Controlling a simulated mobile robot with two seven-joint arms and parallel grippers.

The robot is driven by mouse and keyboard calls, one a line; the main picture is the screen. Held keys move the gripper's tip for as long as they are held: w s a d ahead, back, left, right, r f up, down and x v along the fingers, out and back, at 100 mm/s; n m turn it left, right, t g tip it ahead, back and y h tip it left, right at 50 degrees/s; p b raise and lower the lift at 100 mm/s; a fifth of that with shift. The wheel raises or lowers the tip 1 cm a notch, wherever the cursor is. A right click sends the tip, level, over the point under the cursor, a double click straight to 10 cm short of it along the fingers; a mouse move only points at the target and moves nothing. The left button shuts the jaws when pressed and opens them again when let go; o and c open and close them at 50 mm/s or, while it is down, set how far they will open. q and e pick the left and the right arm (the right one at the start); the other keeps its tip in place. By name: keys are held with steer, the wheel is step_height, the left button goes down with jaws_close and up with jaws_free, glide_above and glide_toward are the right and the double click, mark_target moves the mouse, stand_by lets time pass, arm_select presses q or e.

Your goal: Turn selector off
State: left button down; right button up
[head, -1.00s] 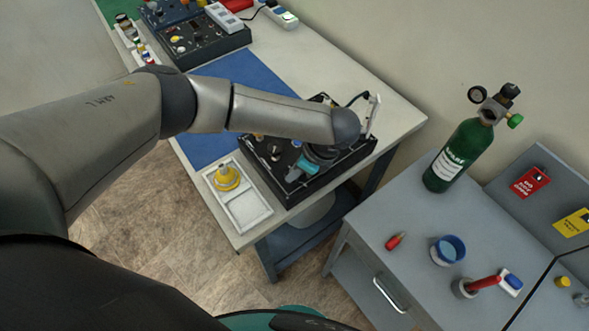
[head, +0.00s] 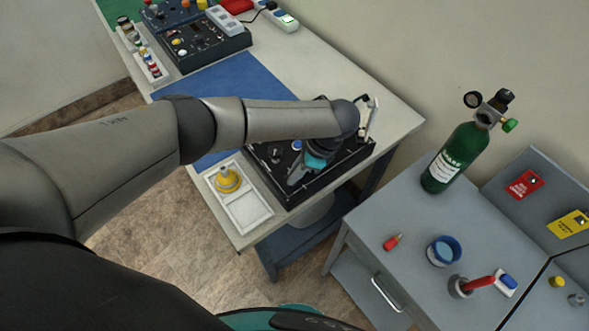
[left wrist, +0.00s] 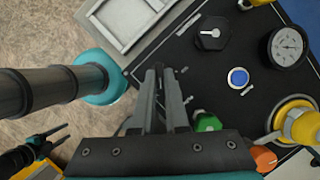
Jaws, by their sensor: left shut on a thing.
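My left gripper (left wrist: 157,68) is shut over the near-left part of a black control panel (left wrist: 135,75). The thing between its fingers is hidden by them; short white marks show just right of the fingertips. A black rotary knob with a white pointer (left wrist: 210,34) stands apart, up and right of the fingers. In the head view the panel (head: 320,186) is mostly under my left forearm, and the left gripper (head: 297,177) reaches down onto its near side. My right gripper (left wrist: 66,133) shows small at lower left in the left wrist view, its fingers apart and empty.
The panel also carries a blue button (left wrist: 238,77), a gauge (left wrist: 288,47), a yellow knob (left wrist: 300,124) and a green knob (left wrist: 207,122). A white tray (head: 262,222) with a yellow piece (head: 227,179) lies beside it. A green cylinder (head: 455,158) stands on the grey cabinet.

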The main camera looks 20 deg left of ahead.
arm_select(q)
steer(key=n+g, duration=0.1)
steer(key=n, duration=0.2)
steer(key=shift+p, duration=0.3)
steer(key=n+g+h, duration=0.1)
steer(key=n, duration=0.2)
steer(key=shift+w+a, duration=0.1)
steer(key=n+g+h, duration=0.1)
steer(key=n, duration=0.3)
steer(key=shift+w+p, duration=0.1)
steer(key=shift+p, duration=0.3)
steer(key=n, duration=0.1)
steer(key=n+h, duration=0.1)
steer(key=shift+a+n+h, duration=0.2)
steer(key=shift+n+h, duration=0.1)
steer(key=shift+n, duration=0.1)
steer(key=n+h+p, duration=0.1)
steer(key=n, duration=0.2)
steer(key=shift+w+a+r+n+p, duration=0.1)
steer(key=shift+n+p, duration=0.2)
steer(key=shift+a+n+h+p, duration=0.15)
steer(key=shift+n+h+p, duration=0.55)
steer(key=shift+n, duration=0.8)
steer(key=c, duration=0.9)
jaws_free()
